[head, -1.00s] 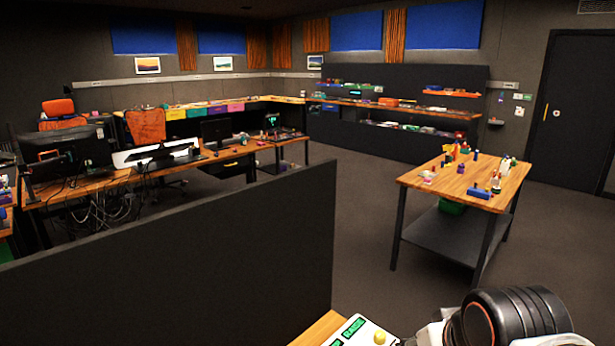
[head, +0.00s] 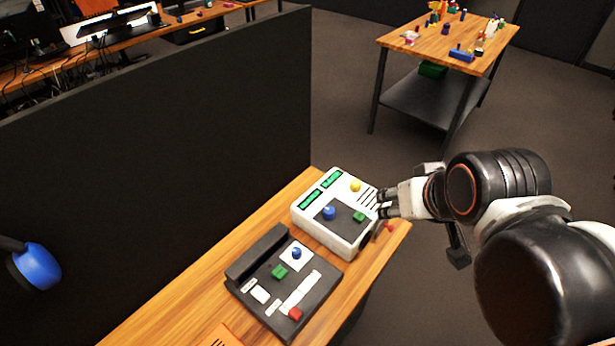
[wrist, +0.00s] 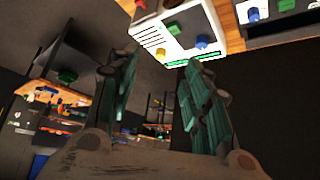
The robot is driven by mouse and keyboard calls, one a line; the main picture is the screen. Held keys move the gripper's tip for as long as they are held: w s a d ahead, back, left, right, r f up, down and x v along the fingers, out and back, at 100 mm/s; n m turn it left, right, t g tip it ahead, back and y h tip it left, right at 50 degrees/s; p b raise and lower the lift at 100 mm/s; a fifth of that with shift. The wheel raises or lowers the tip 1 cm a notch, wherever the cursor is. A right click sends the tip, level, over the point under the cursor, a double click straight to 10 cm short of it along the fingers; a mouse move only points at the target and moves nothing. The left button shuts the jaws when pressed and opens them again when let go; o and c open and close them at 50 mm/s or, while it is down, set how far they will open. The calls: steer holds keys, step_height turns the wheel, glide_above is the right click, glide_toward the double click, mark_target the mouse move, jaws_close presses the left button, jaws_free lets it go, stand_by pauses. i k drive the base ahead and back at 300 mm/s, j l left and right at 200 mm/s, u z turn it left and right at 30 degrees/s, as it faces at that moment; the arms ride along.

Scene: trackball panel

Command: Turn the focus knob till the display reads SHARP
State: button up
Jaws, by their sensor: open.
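A white panel box (head: 347,247) stands on the wooden desk in the head view, with two green displays (head: 311,199) whose text is too small to read. It carries a yellow ball-shaped control (head: 355,185), a blue one (head: 329,212) and a green button (head: 359,217). A dark round part (head: 365,240) shows on its near side; which part is the focus knob I cannot tell. My gripper (head: 382,204) is open and empty, close to the box's right side; contact is unclear. In the wrist view the box (wrist: 178,47) lies beyond my open fingers (wrist: 158,95).
A black console (head: 262,290) with blue, green and red controls sits left of the white box. A small red thing (head: 389,226) lies near the desk's right edge. A dark partition (head: 160,150) stands behind the desk. Another table (head: 440,40) with small objects stands farther back.

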mark_target(329, 211)
steer(key=l+u, duration=0.7)
steer(key=u, duration=0.2)
